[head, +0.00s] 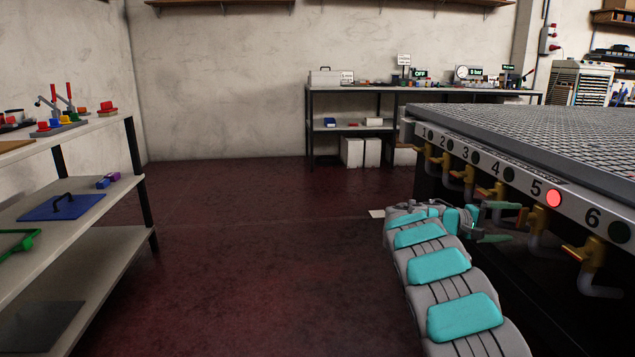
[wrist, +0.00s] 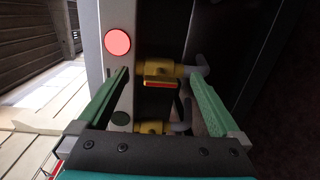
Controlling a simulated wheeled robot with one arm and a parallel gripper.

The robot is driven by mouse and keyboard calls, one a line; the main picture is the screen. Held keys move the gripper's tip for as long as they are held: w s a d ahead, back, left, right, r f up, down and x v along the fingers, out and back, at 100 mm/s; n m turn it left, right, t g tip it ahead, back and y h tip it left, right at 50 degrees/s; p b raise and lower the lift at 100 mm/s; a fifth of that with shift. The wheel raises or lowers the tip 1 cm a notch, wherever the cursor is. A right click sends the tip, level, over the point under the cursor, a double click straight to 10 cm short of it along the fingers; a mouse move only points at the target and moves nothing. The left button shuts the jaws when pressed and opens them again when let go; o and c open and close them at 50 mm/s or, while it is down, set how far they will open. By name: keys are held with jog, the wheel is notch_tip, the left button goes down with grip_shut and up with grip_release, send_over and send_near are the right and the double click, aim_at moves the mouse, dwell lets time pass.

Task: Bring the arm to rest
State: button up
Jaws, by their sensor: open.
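My arm (head: 440,265) reaches forward along the front of the table on the right. My gripper (head: 505,222) is open beside the row of yellow valves, in front of the lamp panel near number 5. In the wrist view the two green fingers (wrist: 160,80) are spread apart with nothing held. A yellow valve with an orange-red handle (wrist: 160,84) shows between them. I cannot tell how far beyond the fingertips it is. A red lit lamp (wrist: 117,42) is beside that valve; it also shows at number 5 in the head view (head: 553,198).
The grid table (head: 540,125) stands at the right, with numbered valves and pipes (head: 585,256) along its front. A shelf (head: 100,240) with tools is at the left. A bench (head: 350,90) stands at the back wall. The dark red floor (head: 250,240) between them is clear.

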jog(key=s+a+r+m+g+y, duration=0.1)
jog(key=s+a+r+g+y, duration=0.15)
jog(key=s, duration=0.95)
jog(key=s+a+f+y, duration=0.3)
jog(key=s+a, duration=0.4)
jog(key=s, duration=0.4)
jog(key=s+a+f+m+y+p, duration=0.1)
jog(key=s+a+f+y, duration=0.2)
jog(key=s+a+y, duration=0.2)
jog(key=s+a, duration=0.3)
jog(key=s, duration=0.3)
jog(key=shift+s+a, duration=0.25)
jog(key=shift+s, duration=0.15)
jog(key=s+a+f+y, duration=0.2)
jog(key=s+a, duration=0.3)
jog(key=a, duration=0.1)
jog(key=s+a+f+n+y, duration=0.1)
jog(key=s+a+f+y, duration=0.1)
jog(key=s+a, duration=0.4)
jog(key=s+a+f+y+p, duration=0.1)
jog(key=s+a+f+y, duration=0.1)
jog(key=s+a, duration=0.3)
jog(key=shift+s+a+f+y, duration=0.1)
jog(key=shift+s+a+y, duration=0.1)
jog(key=shift+a, duration=0.45)
jog(key=shift+s+a+f+y, duration=0.1)
jog(key=shift+s+a+y, duration=0.05)
jog(key=shift+a, duration=0.5)
jog(key=shift+c, duration=0.2)
